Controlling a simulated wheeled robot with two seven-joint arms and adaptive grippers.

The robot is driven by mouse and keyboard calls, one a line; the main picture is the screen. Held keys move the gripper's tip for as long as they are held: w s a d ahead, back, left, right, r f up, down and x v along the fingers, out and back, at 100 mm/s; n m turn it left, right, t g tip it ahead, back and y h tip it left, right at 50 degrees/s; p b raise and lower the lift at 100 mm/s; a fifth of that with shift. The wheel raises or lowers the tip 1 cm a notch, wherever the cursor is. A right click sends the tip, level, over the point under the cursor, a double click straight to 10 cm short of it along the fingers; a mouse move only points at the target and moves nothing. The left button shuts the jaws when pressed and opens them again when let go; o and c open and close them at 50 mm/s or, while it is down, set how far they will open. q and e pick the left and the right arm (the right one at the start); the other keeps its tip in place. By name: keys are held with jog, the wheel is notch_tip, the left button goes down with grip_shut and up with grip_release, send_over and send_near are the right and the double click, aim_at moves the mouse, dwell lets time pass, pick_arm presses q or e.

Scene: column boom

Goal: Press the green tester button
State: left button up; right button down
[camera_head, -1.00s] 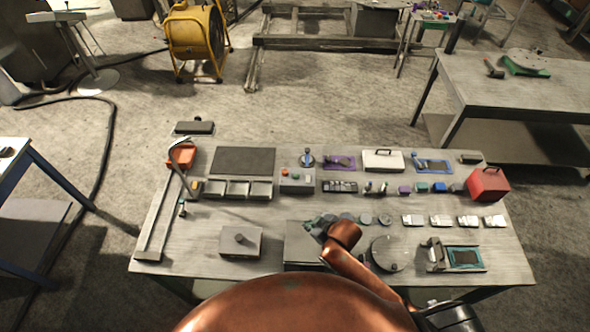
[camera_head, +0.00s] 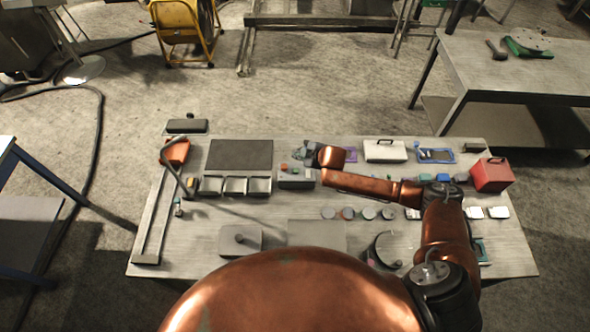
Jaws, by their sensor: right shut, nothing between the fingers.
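The tester (camera_head: 297,182) is a small grey box near the back middle of the table, with small coloured buttons on its top. A red button (camera_head: 284,166) shows at its left. A small greenish button (camera_head: 295,171) seems to show beside it, too small to be sure of. My right gripper (camera_head: 301,153) is shut and empty, at the tester's back edge in the picture. Its arm reaches in from the right. Whether it touches the tester cannot be told. My left gripper is not in view.
A dark panel (camera_head: 240,156) and grey open bins (camera_head: 233,186) lie left of the tester. A white case (camera_head: 385,151) and a red box (camera_head: 491,175) stand to the right. Several round discs (camera_head: 348,213) lie in front. The table (camera_head: 200,228) has bare room at front left.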

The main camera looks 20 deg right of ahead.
jog(key=shift+f+b, duration=0.7)
jog(key=b, duration=0.6)
send_over(297, 171)
notch_tip(297, 171, down, 6)
jog(key=shift+f, duration=0.1)
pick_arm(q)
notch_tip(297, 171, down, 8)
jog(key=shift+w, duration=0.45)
pick_arm(e)
jog(key=shift+f, duration=0.6)
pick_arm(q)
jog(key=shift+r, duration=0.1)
pick_arm(e)
jog(key=shift+f, duration=0.1)
pick_arm(q)
jog(key=shift+b, duration=0.3)
pick_arm(e)
jog(key=shift+f, duration=0.3)
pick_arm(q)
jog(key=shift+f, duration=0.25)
pick_arm(e)
jog(key=shift+f, duration=0.5)
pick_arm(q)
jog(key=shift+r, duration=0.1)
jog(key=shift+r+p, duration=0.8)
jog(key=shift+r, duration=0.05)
pick_arm(e)
jog(key=shift+r, duration=0.9)
